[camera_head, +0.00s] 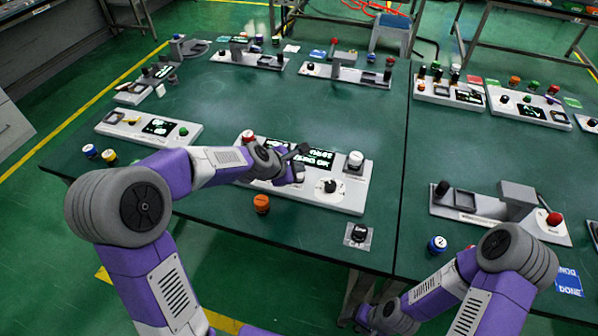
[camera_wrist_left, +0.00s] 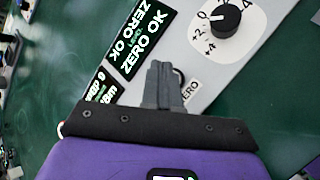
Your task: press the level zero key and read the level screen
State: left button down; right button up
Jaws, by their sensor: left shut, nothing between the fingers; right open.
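The level panel (camera_head: 350,195) is a pale sloped box at the middle front of the table. My left gripper (camera_head: 303,150) is over the panel. In the left wrist view its shut, empty fingers (camera_wrist_left: 159,68) point at the panel beside a small "ZERO" label (camera_wrist_left: 190,88). The zero key is mostly hidden behind the fingers, so contact cannot be told. My right wrist shows at the bottom edge; its fingers do not show.
The panel also carries a black dial (camera_head: 329,186), a white knob (camera_head: 355,160) and a red button (camera_head: 248,137). An orange button (camera_head: 261,203) and a black knob on a plate (camera_head: 357,234) stand in front. Other panels stand left, behind and right.

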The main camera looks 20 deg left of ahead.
pick_arm(q)
jog(key=shift+r, duration=0.1)
notch_tip(320, 180, up, 5)
jog(key=p, duration=0.5)
dwell(0.9)
